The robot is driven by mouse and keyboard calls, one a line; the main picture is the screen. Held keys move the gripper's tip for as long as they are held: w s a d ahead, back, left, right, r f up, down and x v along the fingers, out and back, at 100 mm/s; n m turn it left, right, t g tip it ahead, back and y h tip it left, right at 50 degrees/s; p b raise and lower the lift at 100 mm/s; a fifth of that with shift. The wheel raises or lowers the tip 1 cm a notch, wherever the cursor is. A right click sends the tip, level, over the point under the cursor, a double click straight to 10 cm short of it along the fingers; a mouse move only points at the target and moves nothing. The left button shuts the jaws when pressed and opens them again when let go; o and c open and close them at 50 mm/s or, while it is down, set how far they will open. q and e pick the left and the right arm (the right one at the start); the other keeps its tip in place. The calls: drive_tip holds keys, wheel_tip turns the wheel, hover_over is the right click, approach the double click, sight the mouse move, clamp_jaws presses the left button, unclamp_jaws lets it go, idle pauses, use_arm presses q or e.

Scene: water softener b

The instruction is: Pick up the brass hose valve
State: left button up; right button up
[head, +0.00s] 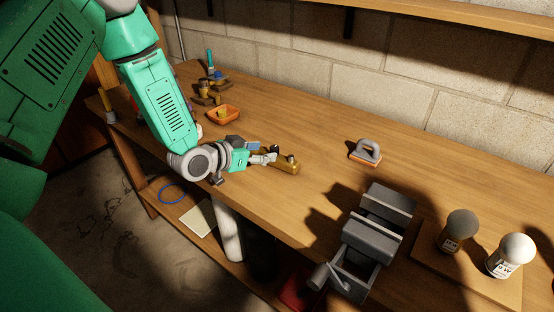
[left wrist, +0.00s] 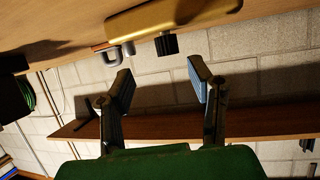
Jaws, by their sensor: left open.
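The brass hose valve (head: 285,164) lies on the wooden workbench near its front edge, with a dark knob on it. In the left wrist view the brass body (left wrist: 170,17) crosses the top, its black knob (left wrist: 166,44) pointing down in the picture. My left gripper (head: 268,156) is at the left end of the valve, low over the bench. In the left wrist view its two fingers (left wrist: 158,70) are spread, with nothing between them. The valve lies beyond the fingertips there. Whether a finger touches it, I cannot tell. My right gripper is in neither view.
A grey-handled scrubber (head: 367,152) lies right of the valve. A grey vise (head: 375,232) stands at the front edge, with two bulb-shaped items farther right. An orange tray (head: 223,114) and small brass parts lie behind my left arm. Bench between valve and scrubber is clear.

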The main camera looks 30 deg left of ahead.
sight(272, 147)
use_arm(q)
drive_tip(key=shift+w+d+f, duration=0.1)
drive_tip(key=shift+w+f, duration=0.2)
drive_tip(key=shift+w, duration=0.3)
drive_tip(key=w, duration=0.1)
drive_tip(key=w+f, duration=0.1)
drive_tip(key=w+a+f, duration=0.1)
drive_tip(key=w, duration=0.1)
drive_tip(key=shift+w+d+f, duration=0.1)
drive_tip(key=shift+w+f, duration=0.05)
drive_tip(key=shift+w, duration=0.1)
drive_tip(key=shift+d, duration=0.2)
drive_tip(key=shift+d+r, duration=0.25)
drive_tip(key=shift+d, duration=0.25)
drive_tip(key=shift+c, duration=1)
drive_tip(key=shift+d, duration=0.1)
clamp_jaws()
drive_tip(key=shift+a+f, duration=0.1)
drive_tip(key=shift+a, duration=0.35)
drive_tip(key=shift+a+r, duration=0.2)
drive_tip(key=shift+r, duration=0.05)
drive_tip(key=r, duration=0.9)
drive_tip(key=shift+d+p, duration=0.3)
drive_tip(key=shift+d, duration=0.1)
drive_tip(key=shift+r, duration=0.3)
drive_tip(key=shift+a, duration=0.1)
